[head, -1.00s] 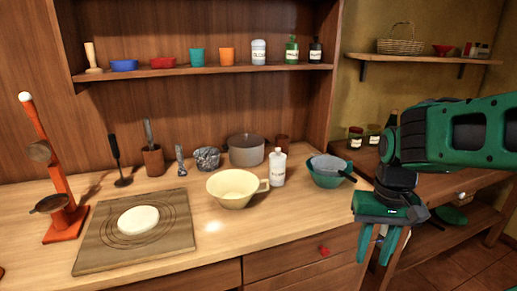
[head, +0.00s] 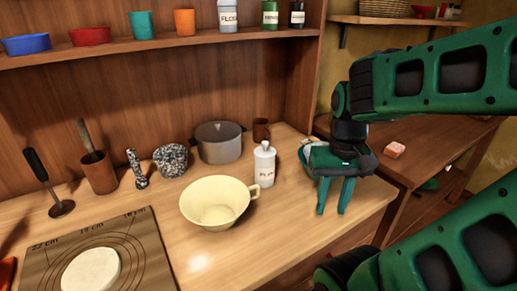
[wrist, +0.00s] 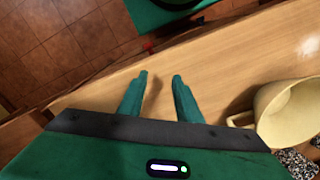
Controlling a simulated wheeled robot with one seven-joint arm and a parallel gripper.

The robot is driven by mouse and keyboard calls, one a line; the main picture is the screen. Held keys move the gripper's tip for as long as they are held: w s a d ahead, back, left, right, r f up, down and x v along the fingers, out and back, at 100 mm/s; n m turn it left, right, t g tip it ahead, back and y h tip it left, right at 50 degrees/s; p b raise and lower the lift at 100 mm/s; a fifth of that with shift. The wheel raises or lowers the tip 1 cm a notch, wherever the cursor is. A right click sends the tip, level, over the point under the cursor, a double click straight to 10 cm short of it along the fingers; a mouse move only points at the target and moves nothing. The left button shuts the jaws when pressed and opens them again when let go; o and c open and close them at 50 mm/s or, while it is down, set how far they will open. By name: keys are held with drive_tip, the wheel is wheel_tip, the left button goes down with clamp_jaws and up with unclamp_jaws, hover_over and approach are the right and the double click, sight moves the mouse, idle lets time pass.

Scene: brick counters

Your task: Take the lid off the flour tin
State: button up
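A white tin (head: 264,168) with a partly readable label starting "FL" stands upright on the counter, right of a cream bowl. Its grey-white knobbed lid (head: 265,147) sits on top. Another white tin, labelled FLOUR (head: 228,17), stands on the wall shelf, its top cut off by the picture edge. My gripper (head: 332,211) points down near the counter's right end, to the right of the counter tin and apart from it. Its fingers are apart with nothing between them. The wrist view shows the empty fingers (wrist: 160,75) over the wood; no tin shows there.
The cream handled bowl (head: 216,202) stands close left of the counter tin. A grey pot (head: 220,143) and brown cup (head: 261,130) stand behind. A pastry board (head: 140,270) with dough lies at left. A pink block (head: 395,150) lies on the right-hand table.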

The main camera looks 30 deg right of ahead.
drive_tip(key=shift+o, duration=0.9)
drive_tip(key=shift+d, duration=0.1)
drive_tip(key=r, duration=0.2)
wheel_tip(320, 180, up, 15)
drive_tip(key=m, duration=1.8)
hover_over(265, 142)
drive_tip(key=f, duration=0.5)
drive_tip(key=shift+w+d, duration=0.3)
drive_tip(key=shift+d, duration=0.05)
drive_tip(key=shift+s+a+f, duration=0.15)
drive_tip(key=shift+f, duration=1.2)
drive_tip(key=shift+s+a+f, duration=0.1)
drive_tip(key=shift+a+f, duration=0.05)
drive_tip(key=shift+f, duration=1.15)
clamp_jaws()
